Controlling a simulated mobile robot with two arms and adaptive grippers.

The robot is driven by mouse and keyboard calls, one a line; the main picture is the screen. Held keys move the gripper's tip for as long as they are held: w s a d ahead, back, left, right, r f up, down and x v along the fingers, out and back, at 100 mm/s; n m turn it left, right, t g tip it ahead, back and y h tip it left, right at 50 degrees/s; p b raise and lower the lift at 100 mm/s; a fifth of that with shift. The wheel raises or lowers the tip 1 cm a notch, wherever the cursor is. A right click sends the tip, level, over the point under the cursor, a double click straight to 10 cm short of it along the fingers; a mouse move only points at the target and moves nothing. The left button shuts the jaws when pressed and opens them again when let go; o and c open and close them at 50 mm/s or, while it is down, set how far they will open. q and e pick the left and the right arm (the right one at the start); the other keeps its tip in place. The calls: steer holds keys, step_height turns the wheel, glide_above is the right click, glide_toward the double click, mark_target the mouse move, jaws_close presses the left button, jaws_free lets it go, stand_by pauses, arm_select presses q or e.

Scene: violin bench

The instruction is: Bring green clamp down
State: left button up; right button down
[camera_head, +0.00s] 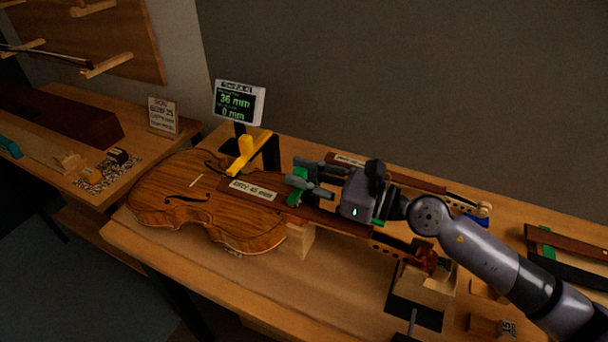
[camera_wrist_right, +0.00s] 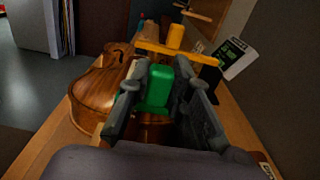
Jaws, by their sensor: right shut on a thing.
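The green clamp (camera_wrist_right: 157,86) sits between the fingers of my right gripper (camera_wrist_right: 165,90), which is shut on it. In the head view the clamp (camera_head: 297,184) shows partly behind the fingers of my right gripper (camera_head: 312,182), near the upper end of the violin body. The gripper hides much of it, so I cannot tell whether it touches the neck. The violin (camera_head: 205,197) lies on the bench with its neck and scroll toward the right. My left gripper does not show.
A yellow clamp (camera_head: 246,154) on a black post stands behind the violin, beside a display (camera_head: 239,102) reading 36 mm and 0 mm. A wooden vise block (camera_head: 424,287) holds the scroll end. A side bench (camera_head: 50,150) stands at left.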

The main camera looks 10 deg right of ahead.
steer(key=shift+f, duration=0.2)
steer(key=c, duration=1.4)
jaws_free()
steer(key=shift+r, duration=0.15)
steer(key=shift+c, duration=0.2)
steer(key=v, duration=1.2)
